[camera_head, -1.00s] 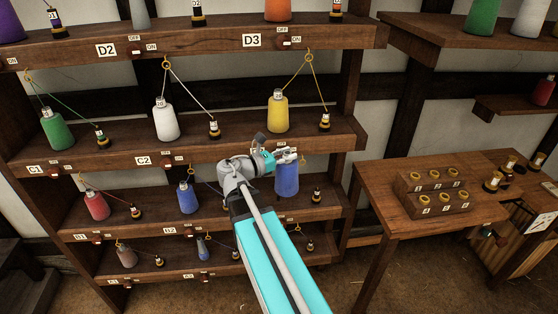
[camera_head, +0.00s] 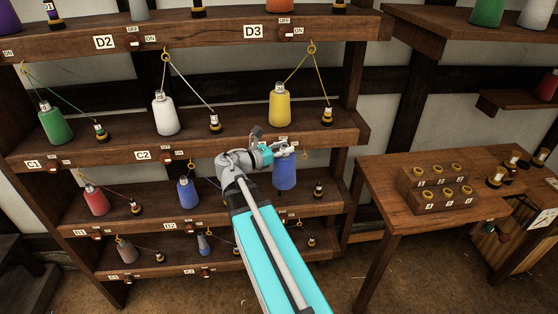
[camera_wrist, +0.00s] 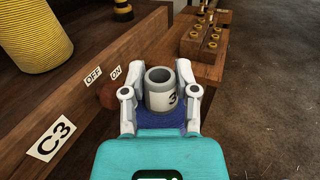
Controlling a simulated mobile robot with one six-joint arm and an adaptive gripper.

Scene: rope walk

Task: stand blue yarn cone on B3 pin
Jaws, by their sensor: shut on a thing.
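The blue yarn cone (camera_head: 285,174) hangs from my gripper (camera_head: 284,150) in front of the right bay of the shelf row below the yellow cone. In the wrist view my gripper (camera_wrist: 161,93) is shut on the cone's pale top tube (camera_wrist: 161,88), which bears a dark 3; blue yarn (camera_wrist: 160,119) shows below it. The cone looks upright. Another blue cone (camera_head: 188,193) stands in the middle bay of the same row.
The board edge with the C3 label (camera_wrist: 50,139) and its red-brown switch (camera_wrist: 112,96) is close left of my gripper. A yellow cone (camera_head: 280,106) stands above. A small bobbin (camera_head: 318,191) stands right of the held cone. A wooden table (camera_head: 385,200) is at the right.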

